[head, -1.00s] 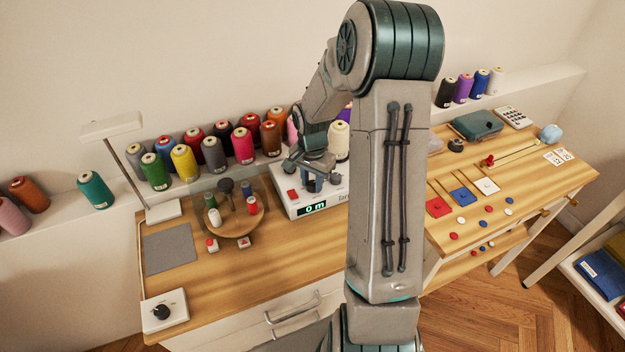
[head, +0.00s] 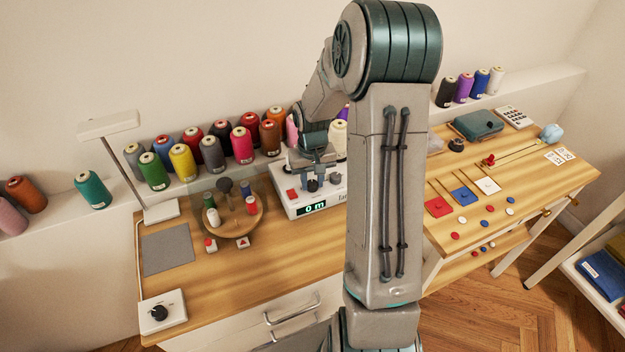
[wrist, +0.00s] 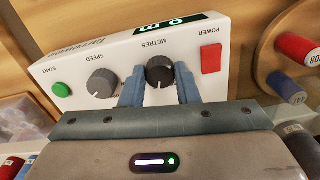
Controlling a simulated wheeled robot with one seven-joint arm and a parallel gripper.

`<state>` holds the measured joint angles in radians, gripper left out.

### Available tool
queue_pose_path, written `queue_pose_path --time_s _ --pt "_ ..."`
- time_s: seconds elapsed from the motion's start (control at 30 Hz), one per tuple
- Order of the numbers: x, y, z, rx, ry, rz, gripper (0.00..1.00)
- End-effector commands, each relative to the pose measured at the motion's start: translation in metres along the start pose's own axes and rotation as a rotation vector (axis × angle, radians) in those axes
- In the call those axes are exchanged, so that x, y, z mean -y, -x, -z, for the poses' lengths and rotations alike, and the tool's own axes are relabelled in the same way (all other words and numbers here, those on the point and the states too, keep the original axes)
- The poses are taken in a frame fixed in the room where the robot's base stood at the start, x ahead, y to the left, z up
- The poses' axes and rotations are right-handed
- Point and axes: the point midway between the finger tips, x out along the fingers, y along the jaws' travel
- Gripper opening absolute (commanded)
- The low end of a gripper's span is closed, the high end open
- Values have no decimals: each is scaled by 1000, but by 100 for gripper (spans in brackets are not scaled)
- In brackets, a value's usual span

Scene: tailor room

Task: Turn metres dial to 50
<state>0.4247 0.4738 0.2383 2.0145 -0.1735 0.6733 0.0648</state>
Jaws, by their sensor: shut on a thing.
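The white winder box (head: 292,207) stands on the wooden worktop, and its display (head: 312,207) reads "0 m". The black METRES dial (wrist: 159,72) is on its sloping panel, its white mark pointing to the bottom of the wrist picture. My gripper (wrist: 160,82) is shut on the METRES dial, a blue finger at each side. In the head view my gripper (head: 313,179) reaches down onto the panel, and my arm hides the box's right part.
Beside the dial are the grey SPEED dial (wrist: 101,84), the green START button (wrist: 62,89) and the red POWER switch (wrist: 211,58). A round wooden spool stand (head: 238,222) is left of the box. Thread cones crowd the ledge behind.

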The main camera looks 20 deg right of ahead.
Motion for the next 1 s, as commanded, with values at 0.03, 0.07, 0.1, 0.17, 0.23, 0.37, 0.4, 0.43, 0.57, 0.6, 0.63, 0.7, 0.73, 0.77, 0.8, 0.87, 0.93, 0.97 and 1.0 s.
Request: queue_pose_path --time_s 0.03,0.07,0.1,0.17,0.23,0.37,0.4,0.43,0.57,0.6,0.63,0.7,0.73,0.77,0.8,0.87,0.93,0.97,1.0 --pt "0 1 1 -3 42 0 6" --pt "0 1 1 -3 71 0 6" --pt "0 1 1 -3 109 0 6" --pt "0 1 1 -3 166 0 6" --pt "0 2 1 -3 233 0 6" --pt "-1 2 1 -4 352 -1 6" --pt "-1 2 1 -4 386 -1 6" --pt "-1 2 1 -4 411 -1 6" --pt "-1 2 2 -4 511 -1 6" --pt "-1 2 2 -5 538 -1 6" --pt "-1 2 2 -5 557 -1 6" --pt "-1 2 2 -5 598 -1 6" --pt "-1 2 2 -5 615 -1 6" --pt "-1 2 2 -5 628 -1 6" --pt "-1 2 2 -5 647 -2 6" --pt "-1 2 2 -5 669 -2 6" --pt "-1 2 2 -5 690 -2 6" --pt "-1 2 2 -5 697 -2 6" --pt "-1 2 2 -6 706 -2 6"
